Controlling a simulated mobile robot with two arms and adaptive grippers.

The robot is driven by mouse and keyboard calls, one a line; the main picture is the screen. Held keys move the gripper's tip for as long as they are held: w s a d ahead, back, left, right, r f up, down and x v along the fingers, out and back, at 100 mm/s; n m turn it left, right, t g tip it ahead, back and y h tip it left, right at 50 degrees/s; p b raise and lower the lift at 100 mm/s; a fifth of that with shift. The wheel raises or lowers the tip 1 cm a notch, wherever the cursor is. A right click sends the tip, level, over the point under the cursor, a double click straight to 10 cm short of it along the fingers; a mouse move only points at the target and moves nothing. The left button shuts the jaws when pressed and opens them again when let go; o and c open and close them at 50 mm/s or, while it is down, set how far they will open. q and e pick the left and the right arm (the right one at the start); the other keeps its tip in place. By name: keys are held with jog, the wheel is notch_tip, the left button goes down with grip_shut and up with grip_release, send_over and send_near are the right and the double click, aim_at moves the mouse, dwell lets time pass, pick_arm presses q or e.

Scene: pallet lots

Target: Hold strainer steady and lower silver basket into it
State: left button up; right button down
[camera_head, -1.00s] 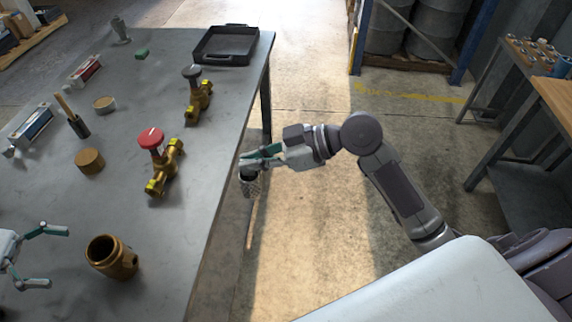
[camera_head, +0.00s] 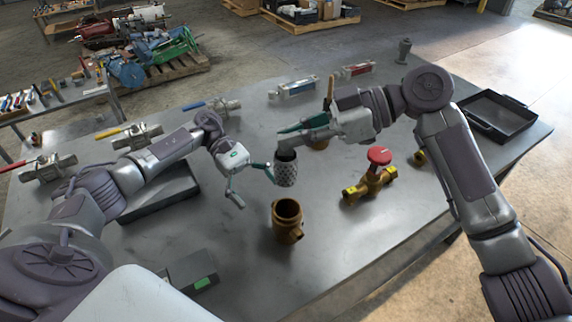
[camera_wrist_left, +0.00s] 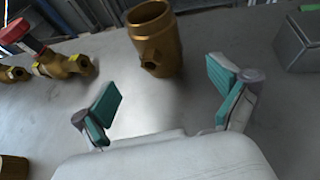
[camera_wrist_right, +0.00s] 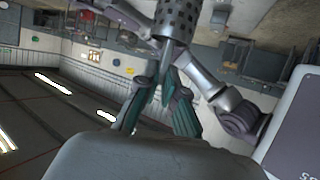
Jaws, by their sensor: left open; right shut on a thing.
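The strainer (camera_head: 288,232) is a brass body standing upright on the grey table, its round mouth open at the top. It also shows in the left wrist view (camera_wrist_left: 153,42), ahead of the fingers. The silver basket (camera_head: 286,170) is a perforated cylinder with a dark top; its lower part shows in the right wrist view (camera_wrist_right: 178,18). My right gripper (camera_head: 287,146) is shut on the basket's top and holds it upright, above and apart from the strainer. My left gripper (camera_head: 254,187) is open and empty, left of the basket, its fingers spread toward the strainer without touching it.
A brass valve with a red handwheel (camera_head: 379,156) stands right of the strainer. A black tray (camera_head: 520,135) is at the right edge. Bare table (camera_head: 345,235) is in front.

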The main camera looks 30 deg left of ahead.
aim_at(288, 226)
pick_arm(q)
jog(key=x, duration=1)
jog(key=shift+s+d, duration=0.15)
jog(key=shift+d, duration=0.2)
jog(key=c, duration=1.8)
jog(key=shift+c, duration=0.2)
pick_arm(e)
jog(key=shift+d+f, duration=0.15)
jog(key=shift+f, duration=3.9)
